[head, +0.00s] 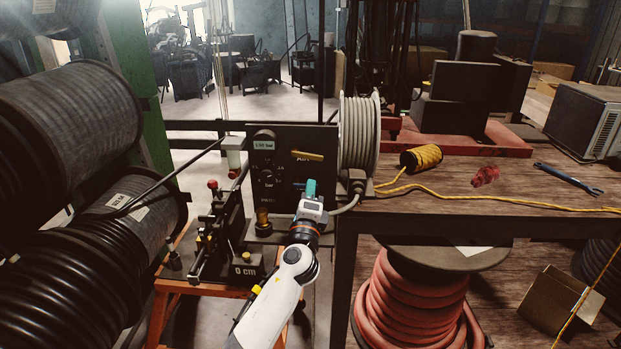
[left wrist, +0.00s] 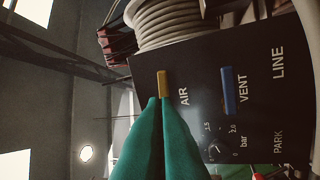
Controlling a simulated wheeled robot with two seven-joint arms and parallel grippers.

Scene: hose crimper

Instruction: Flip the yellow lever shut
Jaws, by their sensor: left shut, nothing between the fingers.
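The yellow lever (head: 307,155) is on the upper part of the black panel (head: 268,165) and lies nearly level in the head view. In the left wrist view the yellow lever (left wrist: 164,82) sits beside the word AIR. My left gripper (head: 311,188) has teal fingers, pressed together and empty, just below the lever in the head view. In the left wrist view its fingertips (left wrist: 161,102) are at the lever's near end; I cannot tell whether they touch it. My right gripper is out of view.
A blue lever (left wrist: 228,90) marked VENT and a bar dial (left wrist: 217,147) share the panel. A grey hose reel (head: 359,132) stands right beside it. The wooden bench (head: 440,200) carries a yellow rope spool (head: 421,157). Large black hose reels (head: 75,110) fill the left.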

